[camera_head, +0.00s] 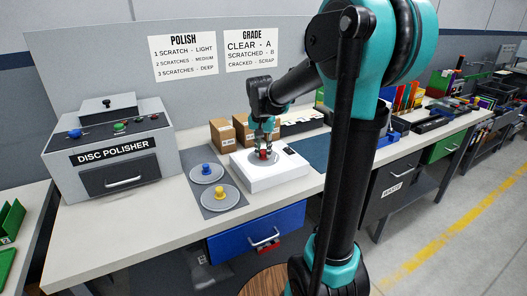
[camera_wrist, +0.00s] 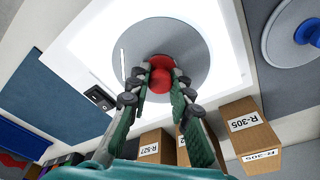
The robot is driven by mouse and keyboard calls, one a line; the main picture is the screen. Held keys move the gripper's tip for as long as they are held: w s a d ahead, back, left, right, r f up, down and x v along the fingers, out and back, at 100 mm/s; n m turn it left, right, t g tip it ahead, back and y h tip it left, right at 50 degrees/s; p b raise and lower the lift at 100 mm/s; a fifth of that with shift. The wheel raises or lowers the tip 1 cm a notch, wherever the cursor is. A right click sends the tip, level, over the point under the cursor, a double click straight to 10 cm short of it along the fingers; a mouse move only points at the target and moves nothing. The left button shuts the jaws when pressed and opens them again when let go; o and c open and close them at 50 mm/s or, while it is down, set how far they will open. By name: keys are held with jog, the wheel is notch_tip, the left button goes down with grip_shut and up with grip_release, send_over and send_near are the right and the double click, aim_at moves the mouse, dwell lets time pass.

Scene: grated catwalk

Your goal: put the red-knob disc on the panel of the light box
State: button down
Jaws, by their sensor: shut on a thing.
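The grey disc with the red knob (camera_wrist: 152,82) is over the white lit panel of the light box (camera_head: 245,172). In the wrist view the disc (camera_wrist: 190,40) lies within the bright panel (camera_wrist: 215,85), and it looks flat. I cannot tell for sure whether it touches the panel. My gripper (camera_wrist: 160,80) points down with its fingers shut on the red knob. In the head view my gripper (camera_head: 264,146) is above the light box, and its fingers partly hide the knob.
Discs with a blue knob (camera_head: 206,169) and a yellow knob (camera_head: 220,194) lie on a grey mat left of the light box. The disc polisher (camera_head: 115,150) stands further left. Cardboard boxes (camera_head: 222,132) stand behind the light box. A blue mat (camera_head: 312,152) lies to its right.

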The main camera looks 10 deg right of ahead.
aim_at(262, 160)
jog(key=shift+f, duration=0.1)
jog(key=c, duration=1.4)
grip_release()
jog(key=shift+o, duration=0.2)
notch_tip(262, 160, up, 12)
jog(key=s, duration=0.1)
jog(key=shift+s+a, duration=0.3)
jog(key=shift+a, duration=0.1)
